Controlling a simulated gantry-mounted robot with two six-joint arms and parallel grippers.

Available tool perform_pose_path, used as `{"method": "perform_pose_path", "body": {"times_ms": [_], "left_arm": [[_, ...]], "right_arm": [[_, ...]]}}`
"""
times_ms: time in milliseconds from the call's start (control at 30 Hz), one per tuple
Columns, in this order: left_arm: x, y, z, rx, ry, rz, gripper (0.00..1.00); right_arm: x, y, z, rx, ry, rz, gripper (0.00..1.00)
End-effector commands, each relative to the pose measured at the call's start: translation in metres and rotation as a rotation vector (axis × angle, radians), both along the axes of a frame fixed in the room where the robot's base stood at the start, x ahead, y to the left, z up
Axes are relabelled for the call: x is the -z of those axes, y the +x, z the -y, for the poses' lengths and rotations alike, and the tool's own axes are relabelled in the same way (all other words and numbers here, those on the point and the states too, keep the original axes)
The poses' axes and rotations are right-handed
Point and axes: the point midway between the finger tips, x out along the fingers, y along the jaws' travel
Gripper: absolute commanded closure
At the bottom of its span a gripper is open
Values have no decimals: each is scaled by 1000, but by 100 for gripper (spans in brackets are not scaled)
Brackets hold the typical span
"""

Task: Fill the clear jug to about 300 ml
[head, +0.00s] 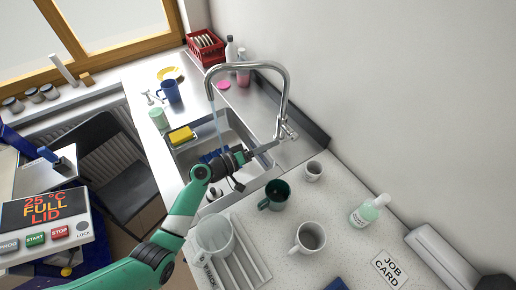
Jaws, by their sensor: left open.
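The clear jug (213,238) stands on the ribbed draining area in front of the sink, below my left arm in the picture. I cannot make out a water level in it. The tall curved tap (286,88) rises behind the sink (243,128), and a thin pale stream of water (217,125) falls from its spout into the basin. My right gripper is not in view.
A yellow sponge (181,136) is at the sink's left rim. A blue mug (171,92) and a red rack (205,50) stand beyond.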

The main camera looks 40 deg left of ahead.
Motion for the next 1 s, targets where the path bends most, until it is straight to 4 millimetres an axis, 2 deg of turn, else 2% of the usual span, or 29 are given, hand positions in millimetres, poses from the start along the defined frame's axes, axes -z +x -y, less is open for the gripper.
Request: {"method": "perform_pose_path", "body": {"times_ms": [400,500,633,1000], "left_arm": [[-11,-86,-22,-5,1,0,40],[-12,-99,-26,-3,-1,1,40],[-13,-106,-27,-2,1,1,40],[-13,-106,-27,0,1,2,40]], "right_arm": [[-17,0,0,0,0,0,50],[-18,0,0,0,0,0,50],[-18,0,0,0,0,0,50],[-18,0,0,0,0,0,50]]}}
